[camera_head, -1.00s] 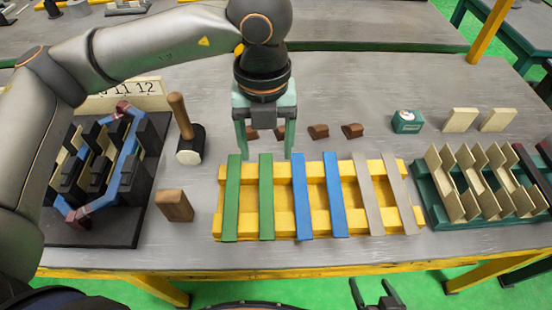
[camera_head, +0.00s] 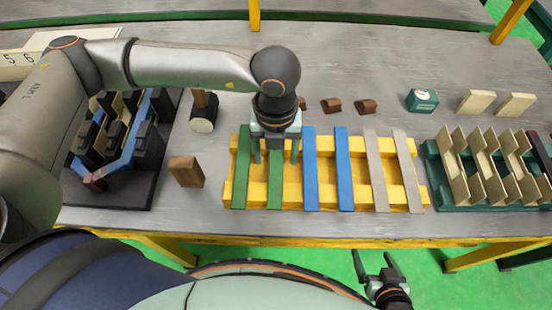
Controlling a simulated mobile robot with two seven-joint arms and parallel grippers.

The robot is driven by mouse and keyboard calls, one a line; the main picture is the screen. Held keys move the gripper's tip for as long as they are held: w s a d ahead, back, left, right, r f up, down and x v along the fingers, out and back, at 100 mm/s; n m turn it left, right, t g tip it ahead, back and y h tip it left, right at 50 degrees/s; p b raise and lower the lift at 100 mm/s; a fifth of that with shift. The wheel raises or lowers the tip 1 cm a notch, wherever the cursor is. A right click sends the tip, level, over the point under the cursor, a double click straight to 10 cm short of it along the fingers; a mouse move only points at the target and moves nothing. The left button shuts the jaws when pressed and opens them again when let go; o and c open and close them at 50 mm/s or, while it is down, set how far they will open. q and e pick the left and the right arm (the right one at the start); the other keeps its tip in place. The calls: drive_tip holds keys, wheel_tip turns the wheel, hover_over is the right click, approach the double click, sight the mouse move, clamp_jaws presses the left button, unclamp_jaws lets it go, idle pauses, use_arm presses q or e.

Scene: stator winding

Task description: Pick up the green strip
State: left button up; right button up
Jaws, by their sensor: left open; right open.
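Two green strips lie side by side across the yellow rack at its left end: the outer green strip (camera_head: 242,180) and the inner green strip (camera_head: 275,185). My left gripper (camera_head: 275,158) is open and points down over the inner green strip, with one finger on each side of it. The gripper hides that strip's far end, and I cannot tell whether the fingers touch it. The yellow rack (camera_head: 320,207) also carries two blue strips (camera_head: 311,175) and two grey-beige strips (camera_head: 378,175). My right gripper (camera_head: 372,262) is open and empty in front of the table.
A brown wooden block (camera_head: 186,171) and a mallet (camera_head: 203,112) stand left of the rack, beside the stator fixture (camera_head: 115,140). A green holder (camera_head: 475,203) with beige pieces stands at the right. Small brown blocks (camera_head: 331,105) lie behind the rack.

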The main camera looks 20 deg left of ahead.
use_arm(q)
drive_tip(key=shift+f, duration=0.5)
clamp_jaws()
idle(0.4)
